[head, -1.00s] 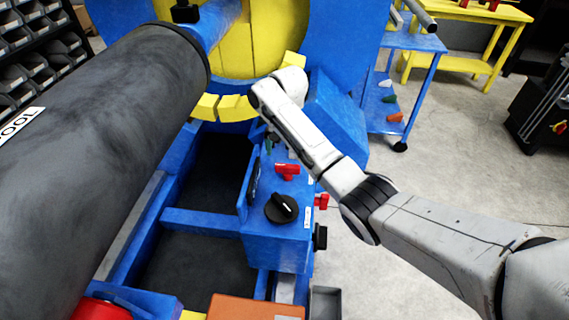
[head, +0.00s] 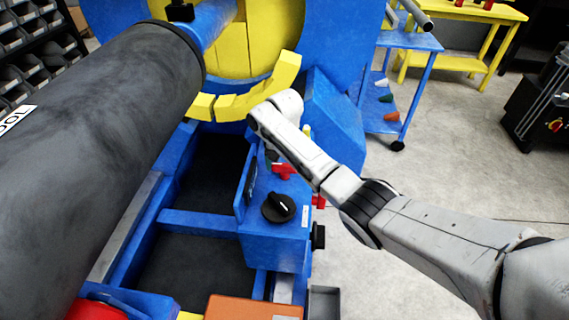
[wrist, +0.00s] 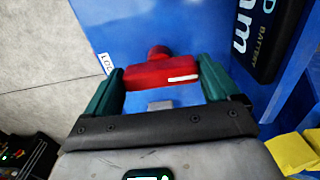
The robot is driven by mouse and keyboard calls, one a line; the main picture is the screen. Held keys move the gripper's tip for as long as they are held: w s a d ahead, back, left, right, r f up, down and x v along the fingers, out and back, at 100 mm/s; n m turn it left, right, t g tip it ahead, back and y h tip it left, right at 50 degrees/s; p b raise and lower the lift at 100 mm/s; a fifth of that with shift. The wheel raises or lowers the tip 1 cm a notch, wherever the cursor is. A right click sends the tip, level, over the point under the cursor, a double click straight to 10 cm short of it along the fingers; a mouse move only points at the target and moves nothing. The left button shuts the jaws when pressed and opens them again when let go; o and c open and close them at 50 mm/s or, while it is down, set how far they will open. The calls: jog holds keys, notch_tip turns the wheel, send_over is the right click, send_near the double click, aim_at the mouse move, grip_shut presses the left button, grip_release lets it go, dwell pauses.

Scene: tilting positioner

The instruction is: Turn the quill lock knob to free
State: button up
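A red knob (wrist: 160,73) with a white pointer line stands on a blue panel (wrist: 150,25) in the wrist view. A white label (wrist: 105,64), apparently starting "LOC", is beside it. My gripper (wrist: 160,78) is open, with one green finger on each side of the knob; I cannot tell whether either finger touches it. In the head view, a red knob (head: 283,170) shows on the blue housing just below my gripper (head: 271,156), whose fingers are mostly hidden by my arm.
A black knob (head: 278,207) with a white mark is nearer on the same housing. Another red part (head: 319,201) is on its side. A large dark cylinder (head: 110,150) fills the left. Open floor (head: 400,200) lies to the right. A black battery block (wrist: 267,35) is beside the knob.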

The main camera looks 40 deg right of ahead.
jog(key=c, duration=0.5)
jog(key=shift+o, duration=0.2)
jog(key=n+p, duration=0.2)
jog(key=n, duration=0.1)
jog(key=n+p, duration=0.1)
jog(key=n, duration=0.3)
jog(key=shift+s+f+n, duration=0.1)
jog(key=shift+n, duration=0.2)
jog(key=n+p, duration=0.1)
jog(key=n, duration=0.4)
jog(key=shift+p, duration=0.35)
jog(key=n, duration=0.5)
jog(key=shift+f, duration=0.1)
jog(key=shift+n, duration=0.3)
